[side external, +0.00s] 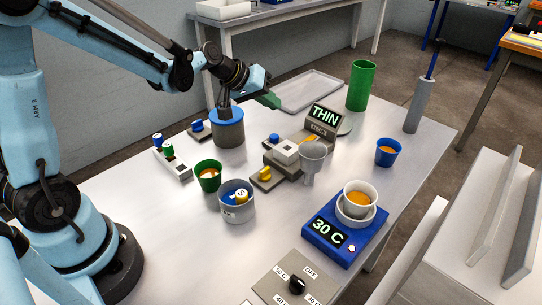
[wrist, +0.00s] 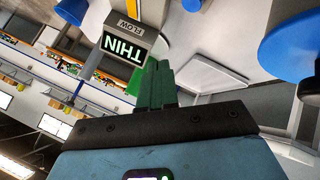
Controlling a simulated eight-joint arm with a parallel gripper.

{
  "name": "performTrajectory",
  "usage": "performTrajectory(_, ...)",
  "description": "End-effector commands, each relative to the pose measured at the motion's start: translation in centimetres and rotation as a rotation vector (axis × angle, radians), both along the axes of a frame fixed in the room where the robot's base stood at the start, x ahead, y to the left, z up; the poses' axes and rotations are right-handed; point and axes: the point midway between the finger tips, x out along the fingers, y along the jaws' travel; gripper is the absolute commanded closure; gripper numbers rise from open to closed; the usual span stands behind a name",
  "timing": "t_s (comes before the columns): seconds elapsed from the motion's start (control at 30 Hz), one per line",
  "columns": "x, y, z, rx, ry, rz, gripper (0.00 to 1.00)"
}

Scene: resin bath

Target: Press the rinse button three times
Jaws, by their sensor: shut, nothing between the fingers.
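My gripper (side external: 272,100) has green fingers that are shut and empty. They are above the table, right of and higher than the grey pot with a blue top (side external: 228,131). In the wrist view the closed fingers (wrist: 155,84) point toward the THIN display. I read no rinse label. One blue button (side external: 197,126) sits on a dark base left of the blue-topped pot. Another blue knob (side external: 274,139) is on the grey-and-white unit by the display. I cannot tell which is the rinse button. My fingers touch neither.
The THIN display (side external: 324,117) stands behind a grey funnel (side external: 313,152). A green cylinder (side external: 361,85) and a metal tray (side external: 311,90) are at the back. A blue scale reading 30 C (side external: 329,232) bears white cups. A green cup (side external: 208,177) stands front left.

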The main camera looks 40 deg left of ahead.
Motion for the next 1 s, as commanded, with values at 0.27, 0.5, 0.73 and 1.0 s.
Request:
performTrajectory(0.27,0.0,0.0,-3.8,0.0,0.0,0.0,1.0)
performTrajectory(0.5,0.0,0.0,-5.9,0.0,0.0,0.0,1.0)
performTrajectory(0.73,0.0,0.0,-6.4,0.0,0.0,0.0,1.0)
performTrajectory(1.0,0.0,0.0,-6.4,0.0,0.0,0.0,1.0)
